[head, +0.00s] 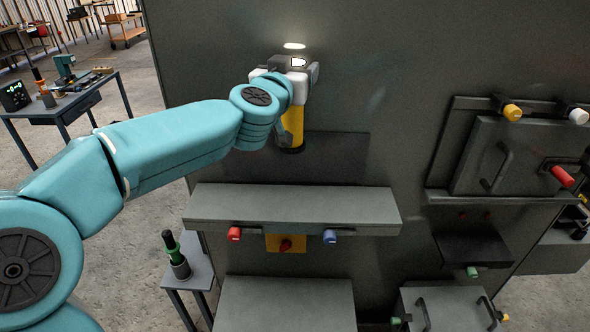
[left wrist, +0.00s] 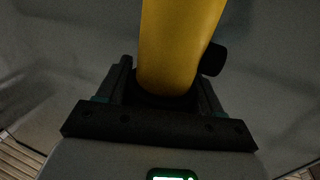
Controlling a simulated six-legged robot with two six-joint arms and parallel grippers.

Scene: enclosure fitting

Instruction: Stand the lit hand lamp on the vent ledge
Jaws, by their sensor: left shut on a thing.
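The hand lamp (head: 293,122) has a yellow body with a dark end pointing down. It hangs roughly upright in front of the grey enclosure wall, and a bright patch of light shows on the wall above it. My left gripper (head: 298,76) is shut on the lamp near its upper part and covers some of it. In the left wrist view the yellow lamp body (left wrist: 178,45) stands between my dark fingers, with a black knob at its side. A wide grey ledge (head: 290,203) juts out below the lamp, with a visible gap between them. My right gripper is not in view.
A dark panel (head: 340,158) is on the wall behind the lamp. Below the ledge are a red knob (head: 234,234), a blue knob (head: 329,237) and a yellow switch plate (head: 272,243). A hatch with handles (head: 510,158) is at right. The ledge top looks clear.

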